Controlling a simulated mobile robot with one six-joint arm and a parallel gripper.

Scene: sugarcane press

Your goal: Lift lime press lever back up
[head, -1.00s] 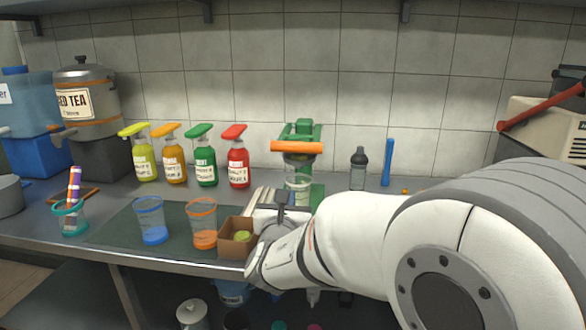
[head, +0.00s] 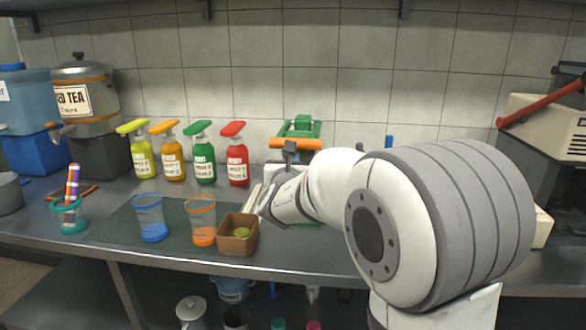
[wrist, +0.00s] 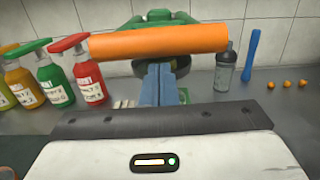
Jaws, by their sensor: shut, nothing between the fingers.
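The green lime press (head: 303,126) stands at the back of the counter, near the tiled wall. Its orange lever handle (head: 296,143) lies across the front of the press. In the wrist view the orange handle (wrist: 160,42) spans the upper middle, in front of the green frame (wrist: 165,17). My gripper (wrist: 157,84) is shut and empty, with its fingers pointing at the press, just below the handle. Whether the fingers touch the handle cannot be told. In the head view my arm and wrist hide the lower part of the press.
Several pump bottles stand left of the press, the red one (head: 237,160) nearest. A cardboard box (head: 238,247) with a green item and two cups, blue (head: 150,217) and orange (head: 202,220), sit in front. A dark bottle (wrist: 225,68) and blue stick (wrist: 252,60) stand right of the press.

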